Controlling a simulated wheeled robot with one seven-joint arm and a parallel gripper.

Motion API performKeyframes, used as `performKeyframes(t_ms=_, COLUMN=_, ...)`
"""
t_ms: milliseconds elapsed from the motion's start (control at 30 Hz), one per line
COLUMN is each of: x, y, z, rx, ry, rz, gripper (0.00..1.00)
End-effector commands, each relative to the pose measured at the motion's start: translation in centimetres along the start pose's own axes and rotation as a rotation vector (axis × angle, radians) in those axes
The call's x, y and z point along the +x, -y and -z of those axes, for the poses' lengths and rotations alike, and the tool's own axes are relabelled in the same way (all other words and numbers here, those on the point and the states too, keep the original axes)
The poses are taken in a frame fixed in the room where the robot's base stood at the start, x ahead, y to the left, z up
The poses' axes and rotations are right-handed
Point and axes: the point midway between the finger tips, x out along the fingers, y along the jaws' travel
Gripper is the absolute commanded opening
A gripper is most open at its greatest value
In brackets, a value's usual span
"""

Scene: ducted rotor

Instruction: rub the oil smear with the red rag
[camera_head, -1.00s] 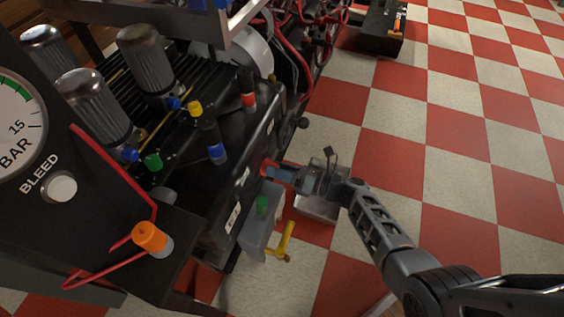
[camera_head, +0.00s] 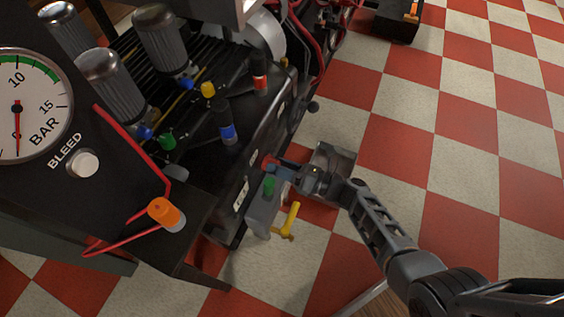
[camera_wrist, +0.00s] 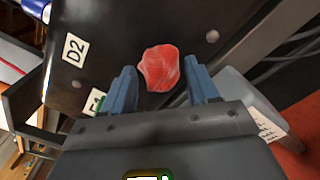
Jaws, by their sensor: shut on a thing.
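The red rag (camera_wrist: 160,68) is a crumpled lump between the blue-grey fingers of my gripper (camera_wrist: 159,74) in the wrist view. My gripper is shut on it. The rag lies in front of the black machine casing (camera_wrist: 115,30), and looks close to or against its side; I cannot tell if it touches. In the head view the rag (camera_head: 268,163) is a small red patch at the tip of my gripper (camera_head: 281,169), beside the casing. No oil smear can be made out; the rag or gripper may hide it.
A gauge panel (camera_head: 60,110) with red hoses stands at left. Checkered floor (camera_head: 450,160) at right is open.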

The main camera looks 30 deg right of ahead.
Motion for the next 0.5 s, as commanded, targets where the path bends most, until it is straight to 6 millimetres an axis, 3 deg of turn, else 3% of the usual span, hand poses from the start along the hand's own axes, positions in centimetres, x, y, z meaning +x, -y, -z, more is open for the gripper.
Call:
performKeyframes(t_ms=167, x=-0.2, y=-0.2, z=0.0, rx=-0.002, ry=-0.004, rz=-0.006, gripper=0.35)
performKeyframes(t_ms=500, x=-3.4, y=-0.1, z=-0.1, rx=0.000, ry=0.000, rz=0.000, gripper=0.35)
